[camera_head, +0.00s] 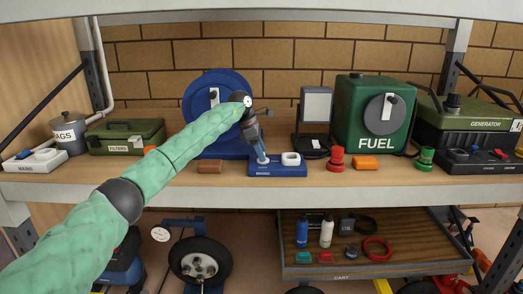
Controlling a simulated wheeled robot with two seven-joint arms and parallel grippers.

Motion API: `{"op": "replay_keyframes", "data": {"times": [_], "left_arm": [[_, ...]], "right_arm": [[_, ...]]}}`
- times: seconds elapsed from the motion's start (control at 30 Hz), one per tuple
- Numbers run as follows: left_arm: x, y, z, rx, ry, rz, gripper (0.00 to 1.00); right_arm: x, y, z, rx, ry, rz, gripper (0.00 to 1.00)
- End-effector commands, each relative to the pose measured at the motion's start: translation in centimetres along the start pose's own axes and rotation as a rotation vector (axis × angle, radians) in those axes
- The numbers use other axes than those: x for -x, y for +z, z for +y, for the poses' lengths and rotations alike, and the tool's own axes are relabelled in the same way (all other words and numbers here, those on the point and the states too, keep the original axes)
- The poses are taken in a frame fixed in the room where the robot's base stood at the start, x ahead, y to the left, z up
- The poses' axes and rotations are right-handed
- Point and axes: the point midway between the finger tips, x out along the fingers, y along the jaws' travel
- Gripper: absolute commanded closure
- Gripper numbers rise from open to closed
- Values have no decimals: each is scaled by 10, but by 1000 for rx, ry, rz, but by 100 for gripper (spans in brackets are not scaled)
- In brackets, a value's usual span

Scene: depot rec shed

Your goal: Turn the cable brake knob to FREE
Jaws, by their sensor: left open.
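A low blue box (290,170) with a small label, too small to read, sits at the shelf's front, by the foot of a blue cable reel (192,98). A white rounded part (291,158) stands on the box's right half. My left gripper (262,159) points down over the box's left half, open, with its fingertips at or just above the top. The gripper covers that part, so I cannot make out a brake knob or its setting there. Whether the fingers touch anything is unclear. My right gripper is not in view.
A brown block (209,167) lies left of the box; a red knobbed part (336,158) and an orange block (365,162) lie right. A grey screen (316,106) and a green FUEL tank (352,110) stand behind. A cart (400,268) holds bottles below.

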Motion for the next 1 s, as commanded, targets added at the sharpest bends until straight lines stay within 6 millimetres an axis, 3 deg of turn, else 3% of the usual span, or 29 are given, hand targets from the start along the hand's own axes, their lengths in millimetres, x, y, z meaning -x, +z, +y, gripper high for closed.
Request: {"op": "replay_keyframes", "data": {"times": [0.37,0.6,1.0], "left_arm": [[-6,0,0,0,1,-1,36],[-6,0,0,0,1,-1,81],[-6,-1,0,63,28,-1,81]], "right_arm": [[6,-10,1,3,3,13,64],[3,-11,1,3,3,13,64],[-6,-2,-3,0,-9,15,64]]}}
